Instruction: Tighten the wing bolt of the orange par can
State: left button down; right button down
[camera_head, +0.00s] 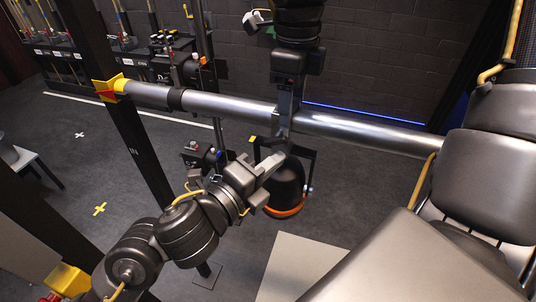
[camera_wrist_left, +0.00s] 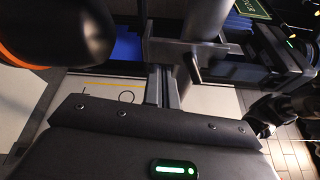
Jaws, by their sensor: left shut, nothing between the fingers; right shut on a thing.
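The par can (camera_head: 287,190) is a black can with an orange rim, hanging below the silver pipe (camera_head: 365,132) in a black yoke. Its dark body and orange edge show at upper left in the left wrist view (camera_wrist_left: 60,30). My right gripper (camera_head: 285,108) comes down from above and is shut at the hanging clamp on the pipe. The gripped part is mostly hidden by the fingers. My left gripper (camera_head: 273,166) is shut and empty beside the can, below the pipe. Its fingers show in the left wrist view (camera_wrist_left: 164,82). I cannot make out the wing bolt.
The pipe meets a dark post at a yellow and red bracket (camera_head: 110,88). A second dark fixture (camera_head: 200,155) hangs left of the can. A pale panel (camera_head: 300,265) lies on the grey floor below. A stool (camera_head: 22,155) stands far left, racks behind.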

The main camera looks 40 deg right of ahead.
pick_arm(q)
jog(key=s+a+r, duration=0.1)
jog(key=s+a, duration=0.3)
jog(key=a, duration=0.4)
jog(key=shift+s+a, duration=0.15)
jog(key=shift+s, duration=0.15)
pick_arm(e)
jog(key=shift+c, duration=1.2)
grip_release()
jog(key=shift+r, duration=0.55)
pick_arm(q)
jog(key=shift+r+p, duration=0.95)
pick_arm(e)
notch_tip(320, 180, up, 10)
jog(key=shift+f, duration=0.15)
